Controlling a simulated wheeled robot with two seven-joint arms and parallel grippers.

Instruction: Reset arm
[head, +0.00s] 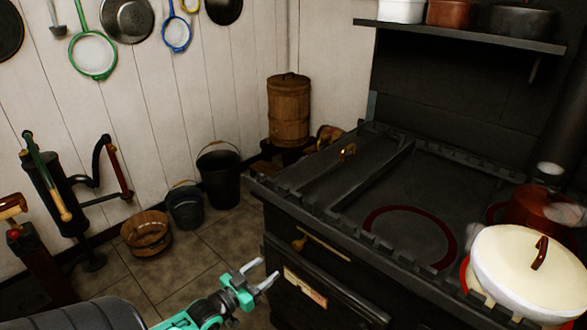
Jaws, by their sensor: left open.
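My left gripper (262,279) comes in at the bottom of the head view, on a green and grey wrist. Its two pale fingers are apart with nothing between them. It is in front of the stove's dark front face, below the level of the stove top, and looks clear of it. My right gripper is not in view.
A black stove (345,222) with a raised rim fills the right side. A white lidded pot (525,272) and a red kettle (527,207) stand on it. Buckets (219,178) and a wooden tub (147,236) stand on the floor at left.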

